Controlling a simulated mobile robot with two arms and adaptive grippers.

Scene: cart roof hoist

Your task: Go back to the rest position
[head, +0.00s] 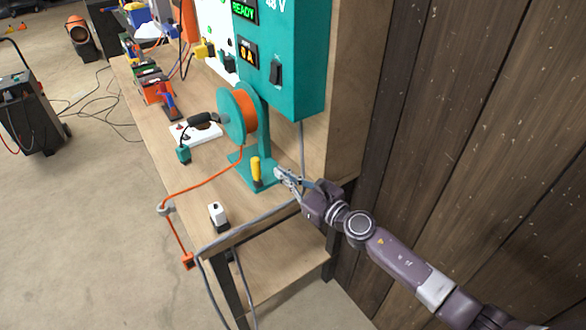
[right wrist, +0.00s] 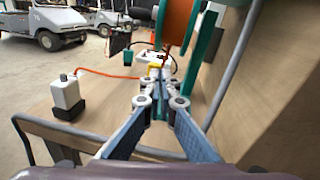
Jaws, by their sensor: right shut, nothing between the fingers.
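My right gripper (head: 284,176) is at the near end of the wooden bench (head: 212,160), close to the base of a teal reel stand (head: 262,140). Its fingers are shut and hold nothing. In the right wrist view the closed fingertips (right wrist: 158,88) point towards the reel stand and a yellow handle. The yellow handle (head: 256,168) stands upright on the stand's base, just left of the gripper. I cannot tell whether the fingertips touch the stand. My right arm reaches in from the lower right. My left gripper is in neither view.
The orange cable reel (head: 244,112) sits on the stand, below a teal box (head: 285,60) reading READY. A white bottle-like thing (head: 217,214) stands at the bench corner. An orange cable (head: 205,186) runs off the bench. A dark plank wall (head: 450,130) is at right; open floor (head: 100,220) is at left.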

